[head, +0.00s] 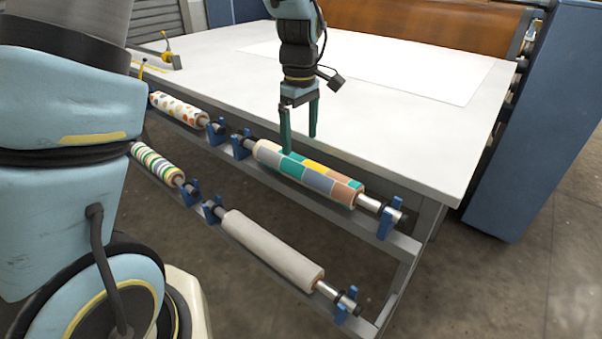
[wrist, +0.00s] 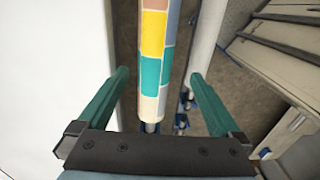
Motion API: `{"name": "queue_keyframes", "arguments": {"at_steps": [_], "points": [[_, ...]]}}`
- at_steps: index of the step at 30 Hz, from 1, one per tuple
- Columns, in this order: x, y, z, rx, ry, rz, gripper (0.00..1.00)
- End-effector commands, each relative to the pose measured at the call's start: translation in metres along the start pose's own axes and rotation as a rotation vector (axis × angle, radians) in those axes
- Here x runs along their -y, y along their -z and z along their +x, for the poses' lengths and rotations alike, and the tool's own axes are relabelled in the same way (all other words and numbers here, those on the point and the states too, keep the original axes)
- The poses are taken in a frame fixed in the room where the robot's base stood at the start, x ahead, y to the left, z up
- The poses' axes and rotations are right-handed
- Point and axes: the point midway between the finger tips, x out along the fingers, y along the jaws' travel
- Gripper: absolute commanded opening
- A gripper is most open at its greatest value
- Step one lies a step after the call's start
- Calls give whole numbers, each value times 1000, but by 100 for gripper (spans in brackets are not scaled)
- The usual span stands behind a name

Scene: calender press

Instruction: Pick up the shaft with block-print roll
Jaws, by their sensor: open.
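The shaft with the block-print roll (head: 318,178), patterned in teal, yellow, grey and orange blocks, lies on the upper rail at the front of the table. Its bare metal right end (head: 369,203) rests at a blue holder (head: 389,222); another blue holder (head: 240,147) is at its left end. My gripper (head: 300,144) points down above the left half of this roll, open and empty. In the wrist view, the roll (wrist: 152,62) runs between the two green fingers, nearer the left one; contact is not visible.
A dotted roll (head: 178,108) lies further left on the upper rail. A striped roll (head: 156,161) and a plain pale roll (head: 272,248) lie on the lower rail. The white table (head: 400,140) is behind, with a blue machine (head: 538,120) at right.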

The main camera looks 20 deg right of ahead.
Motion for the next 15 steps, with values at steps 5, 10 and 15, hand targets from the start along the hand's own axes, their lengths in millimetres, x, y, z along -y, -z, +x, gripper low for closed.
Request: {"name": "queue_keyframes", "arguments": {"at_steps": [5,10,15], "points": [[1,0,28,2,6,-4,100],[0,0,46,1,3,-3,100],[-1,1,54,1,4,-3,100]]}}
